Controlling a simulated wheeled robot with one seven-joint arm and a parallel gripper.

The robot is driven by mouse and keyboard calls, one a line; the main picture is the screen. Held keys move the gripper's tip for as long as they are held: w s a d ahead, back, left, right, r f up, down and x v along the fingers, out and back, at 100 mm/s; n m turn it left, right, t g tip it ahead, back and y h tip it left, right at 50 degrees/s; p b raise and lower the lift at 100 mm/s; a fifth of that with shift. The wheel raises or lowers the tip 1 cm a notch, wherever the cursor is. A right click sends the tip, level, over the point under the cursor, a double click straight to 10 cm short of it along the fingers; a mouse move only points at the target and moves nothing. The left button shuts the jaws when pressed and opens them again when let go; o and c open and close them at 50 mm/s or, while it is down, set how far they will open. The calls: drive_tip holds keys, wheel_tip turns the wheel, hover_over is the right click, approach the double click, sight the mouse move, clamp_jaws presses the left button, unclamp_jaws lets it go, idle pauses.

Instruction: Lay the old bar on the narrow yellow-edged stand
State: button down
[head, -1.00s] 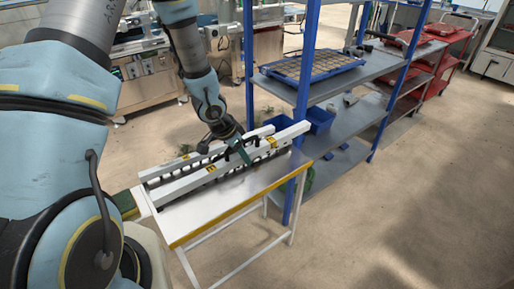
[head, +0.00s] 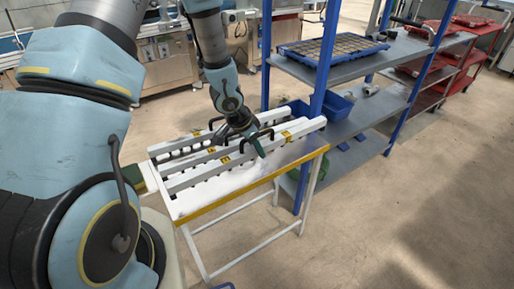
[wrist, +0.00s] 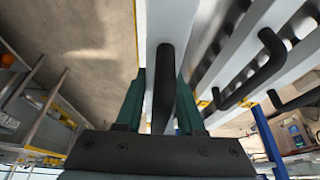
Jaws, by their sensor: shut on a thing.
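The old bar (head: 205,171) is a long white bar with yellow tags and dark fittings along its underside. It lies lengthwise over the narrow yellow-edged stand (head: 228,193), a light-topped table on white legs. My gripper (head: 256,146) is shut on the bar's black handle; in the wrist view the green fingers (wrist: 160,103) stand on either side of the handle (wrist: 165,75), with the white bar (wrist: 158,22) beneath. The bar looks roughly level and close over the stand top; I cannot tell whether it touches.
Another white bar (head: 187,143) lies behind, along the stand's back side; bars with black handles (wrist: 262,68) show at right in the wrist view. A blue-post shelf (head: 316,95) with a blue seed tray (head: 330,48) stands close to the stand's far end. Floor at right is clear.

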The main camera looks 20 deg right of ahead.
sight(245, 141)
drive_tip(key=shift+f+b, duration=1.7)
drive_tip(key=shift+f, duration=0.7)
drive_tip(key=shift+f, duration=0.2)
drive_tip(key=shift+c, duration=2.2)
unclamp_jaws()
drive_tip(key=p+v, duration=0.3)
drive_tip(key=v, duration=0.7)
drive_tip(key=shift+a+r, duration=0.1)
drive_tip(key=shift+r, duration=0.3)
drive_tip(key=w+a+r+n+t+y, duration=0.1)
drive_tip(key=w+a+r+n+y, duration=0.15)
drive_tip(key=a, duration=0.35)
drive_tip(key=w+a+r+n+t+y, duration=0.1)
drive_tip(key=a+r+n, duration=0.2)
drive_tip(key=a, duration=0.4)
drive_tip(key=s+a+r+n, duration=0.3)
drive_tip(key=a+r+n, duration=0.1)
drive_tip(key=a, duration=0.2)
drive_tip(key=s+a+r+n+g, duration=0.1)
drive_tip(key=s+a+r+n, duration=0.2)
drive_tip(key=a+n, duration=0.2)
drive_tip(key=shift+s+a+r+y, duration=0.35)
drive_tip(key=shift+s+a+y, duration=0.1)
drive_tip(key=shift+a, duration=0.55)
